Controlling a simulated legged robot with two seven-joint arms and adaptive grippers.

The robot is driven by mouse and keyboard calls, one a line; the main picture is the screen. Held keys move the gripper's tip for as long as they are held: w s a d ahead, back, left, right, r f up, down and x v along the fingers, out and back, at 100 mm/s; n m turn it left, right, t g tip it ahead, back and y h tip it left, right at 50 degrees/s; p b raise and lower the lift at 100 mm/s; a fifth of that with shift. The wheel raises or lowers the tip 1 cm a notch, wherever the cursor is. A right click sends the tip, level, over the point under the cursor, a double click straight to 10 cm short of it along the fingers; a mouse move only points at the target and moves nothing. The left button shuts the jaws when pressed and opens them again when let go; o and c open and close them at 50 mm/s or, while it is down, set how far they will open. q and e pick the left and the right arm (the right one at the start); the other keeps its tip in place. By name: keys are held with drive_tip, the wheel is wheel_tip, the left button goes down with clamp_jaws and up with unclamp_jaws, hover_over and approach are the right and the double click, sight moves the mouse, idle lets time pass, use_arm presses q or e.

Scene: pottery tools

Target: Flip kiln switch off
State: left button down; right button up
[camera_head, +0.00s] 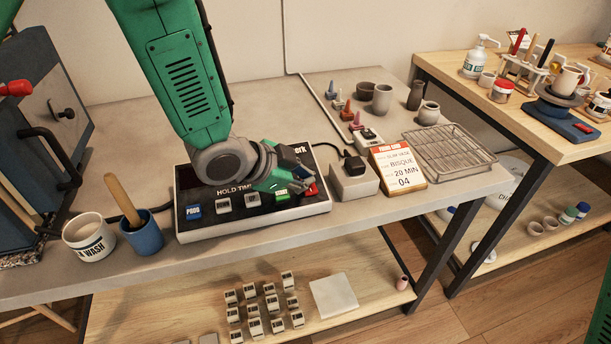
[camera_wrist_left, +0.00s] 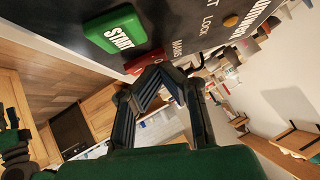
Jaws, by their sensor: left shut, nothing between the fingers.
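The kiln control box (camera_head: 255,226) has a white body and a black sloped top with a row of buttons. A red switch (camera_head: 311,190) sits at its right end, beside a green START button (camera_head: 282,196). In the wrist view the red switch (camera_wrist_left: 146,62) shows next to the green START button (camera_wrist_left: 116,30). My left gripper (camera_head: 301,186) is over the right part of the box, shut and empty, with its fingertips close to the red switch. In the wrist view its fingertips (camera_wrist_left: 160,80) overlap the switch's edge; I cannot tell whether they touch. My right gripper is out of view.
The dark kiln (camera_head: 40,95) with a red-knobbed handle stands at the left. A white cup (camera_head: 90,240) and a blue cup (camera_head: 143,236) stand left of the box. A grey plug box (camera_head: 352,182), a card (camera_head: 397,167) and a wire rack (camera_head: 450,152) lie to the right.

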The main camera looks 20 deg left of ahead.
use_arm(q)
drive_tip(key=shift+s+f, duration=0.1)
drive_tip(key=shift+s, duration=0.05)
drive_tip(key=shift+s+d, duration=0.45)
drive_tip(key=shift+s, duration=0.05)
